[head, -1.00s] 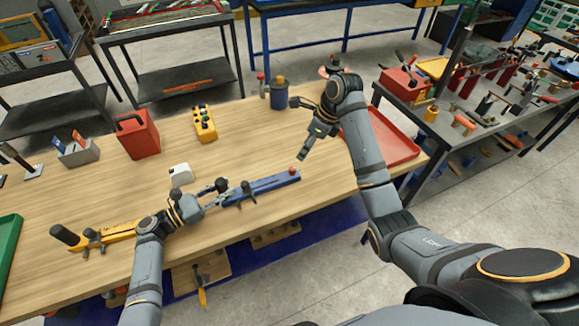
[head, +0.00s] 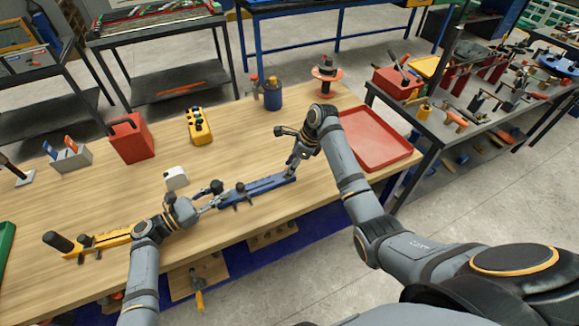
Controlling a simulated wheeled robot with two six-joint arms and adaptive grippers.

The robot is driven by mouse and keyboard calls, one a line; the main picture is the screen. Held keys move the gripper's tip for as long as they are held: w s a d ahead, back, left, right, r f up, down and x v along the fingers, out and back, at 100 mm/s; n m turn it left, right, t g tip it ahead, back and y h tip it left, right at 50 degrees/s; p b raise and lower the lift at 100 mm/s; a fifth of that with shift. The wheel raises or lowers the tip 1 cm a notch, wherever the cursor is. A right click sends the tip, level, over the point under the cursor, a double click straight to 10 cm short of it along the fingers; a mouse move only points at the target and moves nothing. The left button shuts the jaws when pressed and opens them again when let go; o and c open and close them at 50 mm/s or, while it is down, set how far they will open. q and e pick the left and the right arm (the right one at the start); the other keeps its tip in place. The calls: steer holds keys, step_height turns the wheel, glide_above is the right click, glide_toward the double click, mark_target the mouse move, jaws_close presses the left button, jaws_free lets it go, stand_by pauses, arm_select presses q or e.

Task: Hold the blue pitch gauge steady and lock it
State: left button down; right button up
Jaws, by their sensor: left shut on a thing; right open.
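The blue pitch gauge (head: 262,187) lies on the wooden table, a long blue bar with dark knobs towards its left end. My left gripper (head: 212,203) is shut on the left end of the gauge. My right gripper (head: 291,170) is open at the gauge's right end, pointing down. It covers the red knob there, and I cannot tell whether the fingers touch it. A yellow gauge (head: 108,238) with a black handle lies to the left, partly behind my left arm.
A white block (head: 176,178) stands just behind my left gripper. Bare table lies in front of the gauge.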

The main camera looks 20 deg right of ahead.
steer(key=shift+f, duration=0.25)
steer(key=shift+c, duration=0.4)
jaws_close()
